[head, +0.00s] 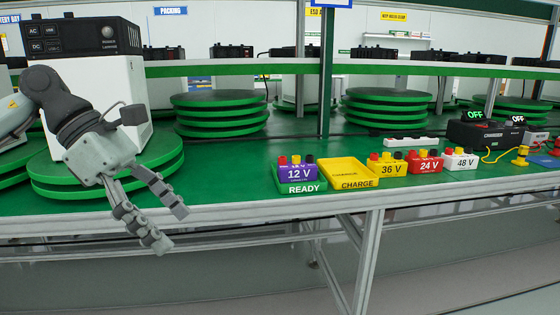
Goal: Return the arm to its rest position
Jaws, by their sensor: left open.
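My left arm comes in from the left, in front of a white unit with a black top (88,38) that stands on a green turntable (50,185). My left gripper (172,230) points down and to the right at the front edge of the green bench. Its two fingers are spread apart with nothing between them. My right gripper does not show.
On the bench (235,185), a purple 12 V block (297,173) sits in the green READY tray (303,189). The yellow CHARGE tray (345,167) looks empty. Yellow 36 V (390,169), red 24 V (425,166) and white 48 V (462,163) blocks stand right of it. A black charger (476,136) reads OFF.

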